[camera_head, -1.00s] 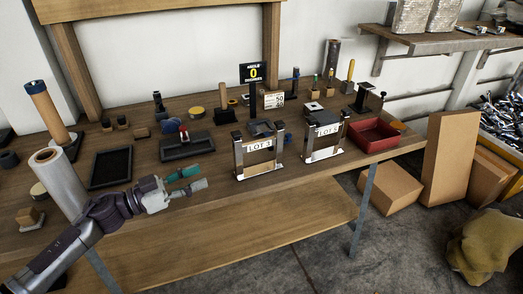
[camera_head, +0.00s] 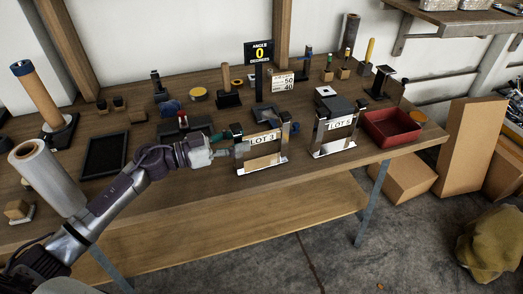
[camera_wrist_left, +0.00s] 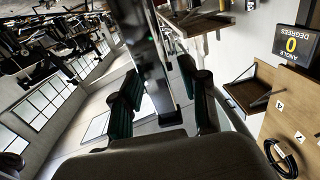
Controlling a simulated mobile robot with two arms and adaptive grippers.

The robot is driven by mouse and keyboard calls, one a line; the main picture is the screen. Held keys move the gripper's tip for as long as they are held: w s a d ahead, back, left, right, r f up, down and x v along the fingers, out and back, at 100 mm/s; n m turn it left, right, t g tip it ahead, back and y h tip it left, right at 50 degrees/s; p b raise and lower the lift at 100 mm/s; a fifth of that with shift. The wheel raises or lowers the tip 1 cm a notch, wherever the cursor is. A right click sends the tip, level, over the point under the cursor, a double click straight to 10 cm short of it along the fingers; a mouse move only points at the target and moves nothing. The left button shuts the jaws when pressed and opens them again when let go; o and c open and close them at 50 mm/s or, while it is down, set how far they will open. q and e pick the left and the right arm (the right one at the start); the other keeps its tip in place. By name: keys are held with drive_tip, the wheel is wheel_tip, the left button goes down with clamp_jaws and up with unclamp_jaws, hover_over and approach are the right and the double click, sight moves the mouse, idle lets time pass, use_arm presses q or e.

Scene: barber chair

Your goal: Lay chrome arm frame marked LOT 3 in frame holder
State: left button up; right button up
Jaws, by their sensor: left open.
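The chrome arm frame marked LOT 3 (camera_head: 264,162) stands upright on the bench, with dark blocks at its upper corners. My left gripper (camera_head: 226,149) is open beside its left upright; I cannot tell whether they touch. In the left wrist view, the gripper's two dark green fingers (camera_wrist_left: 160,98) are spread, and a blurred upright bar shows between and beyond them. A similar chrome frame marked LOT 5 (camera_head: 335,132) stands to the right. I cannot tell for certain which fixture is the frame holder; a dark fixture with a red part (camera_head: 183,124) is partly hidden behind my left arm.
A red tray (camera_head: 391,128) sits at the bench's right end. A black tray (camera_head: 105,157) and a silver roll (camera_head: 45,175) are on the left. A sign reading ANGLE 0 DEGREES (camera_head: 259,53) and several small tools stand behind. Cardboard boxes (camera_head: 403,180) are on the floor.

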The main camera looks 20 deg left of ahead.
sight(257, 135)
use_arm(q)
drive_tip(key=x, duration=0.5)
drive_tip(key=shift+d+f, duration=0.1)
drive_tip(key=shift+d, duration=0.05)
drive_tip(key=shift+c, duration=0.2)
clamp_jaws()
